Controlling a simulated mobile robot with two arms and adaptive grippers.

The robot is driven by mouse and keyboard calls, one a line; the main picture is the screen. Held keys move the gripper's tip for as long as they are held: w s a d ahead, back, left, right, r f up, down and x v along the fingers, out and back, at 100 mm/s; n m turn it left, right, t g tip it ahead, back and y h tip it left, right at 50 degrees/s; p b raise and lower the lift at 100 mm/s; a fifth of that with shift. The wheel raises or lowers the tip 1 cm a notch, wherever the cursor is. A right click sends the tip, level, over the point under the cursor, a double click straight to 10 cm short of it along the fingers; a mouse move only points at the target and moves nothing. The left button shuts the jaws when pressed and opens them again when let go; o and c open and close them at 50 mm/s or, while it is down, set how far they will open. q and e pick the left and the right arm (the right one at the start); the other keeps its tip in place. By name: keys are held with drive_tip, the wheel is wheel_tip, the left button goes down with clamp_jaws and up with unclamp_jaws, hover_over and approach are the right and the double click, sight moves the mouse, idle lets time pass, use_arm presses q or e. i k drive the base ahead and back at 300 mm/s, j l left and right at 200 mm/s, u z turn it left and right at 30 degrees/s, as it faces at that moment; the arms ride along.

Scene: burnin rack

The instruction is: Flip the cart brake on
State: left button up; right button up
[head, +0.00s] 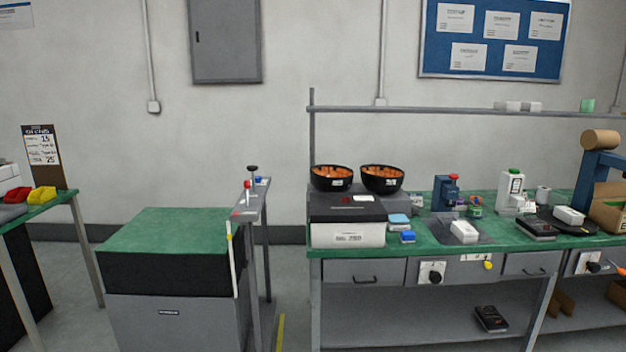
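A low grey and black cabinet with a green top (165,232), possibly the cart, stands left of the workbench; its wheels, if any, are not in view. Beside its right edge is a narrow grey stand (250,212) with small controls on top. One control is a red-knobbed lever (248,184), standing upright. Behind it are a black knob (252,168) on a stem and a small blue part (261,180). I cannot tell which of these, if any, is the cart brake. Neither of my grippers is in view.
A green-topped workbench (430,250) fills the right, holding two black bowls (332,178) of orange pieces, a white and black device (347,232) and small items. Another green table (52,204) stands at far left. Floor shows between that table and the cabinet.

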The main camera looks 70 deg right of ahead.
sight(248, 184)
drive_tip(key=z, duration=2.15)
drive_tip(key=i+j+z, duration=0.25)
drive_tip(key=z, duration=0.25)
drive_tip(key=i+j+z, duration=0.2)
drive_tip(key=j+z, duration=0.3)
